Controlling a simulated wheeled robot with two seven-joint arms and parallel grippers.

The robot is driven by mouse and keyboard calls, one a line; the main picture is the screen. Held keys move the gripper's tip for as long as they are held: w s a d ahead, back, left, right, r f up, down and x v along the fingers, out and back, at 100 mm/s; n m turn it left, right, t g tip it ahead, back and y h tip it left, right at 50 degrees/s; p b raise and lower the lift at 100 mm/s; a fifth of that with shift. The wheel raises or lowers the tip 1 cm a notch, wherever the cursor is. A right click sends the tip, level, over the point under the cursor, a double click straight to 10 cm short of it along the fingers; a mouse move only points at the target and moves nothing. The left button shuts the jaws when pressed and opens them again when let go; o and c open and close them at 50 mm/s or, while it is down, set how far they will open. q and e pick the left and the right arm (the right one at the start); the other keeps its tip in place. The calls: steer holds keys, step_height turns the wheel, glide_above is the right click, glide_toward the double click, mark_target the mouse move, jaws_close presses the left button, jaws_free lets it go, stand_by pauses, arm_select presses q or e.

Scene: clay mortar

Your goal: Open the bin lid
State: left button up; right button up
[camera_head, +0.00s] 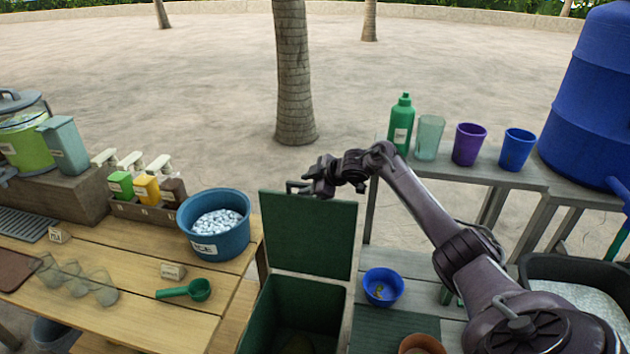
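The green bin (290,318) stands in the gap between the wooden table and the grey counter. Its lid (308,236) stands raised, close to upright, at the back of the bin, and the dark inside shows. My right gripper (296,187) is at the lid's top edge, near its left corner, with the arm reaching in from the right. The fingers are small and dark, so I cannot tell whether they grip the edge or only touch it. My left gripper is not in view.
A blue tub of ice (212,228) stands on the wooden table (120,318) just left of the lid. A blue bowl (384,286) sits on the grey counter to the right, below my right arm. A green bottle (401,124) and several cups stand on the shelf behind.

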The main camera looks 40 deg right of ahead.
steer(key=shift+s+d+r, duration=0.1)
steer(key=shift+s+d, duration=0.2)
steer(key=shift+s, duration=0.15)
steer(key=b+v, duration=0.1)
steer(key=v, duration=0.5)
steer(key=shift+r+b, duration=0.4)
steer(key=shift+s, duration=0.1)
steer(key=shift+f, duration=0.1)
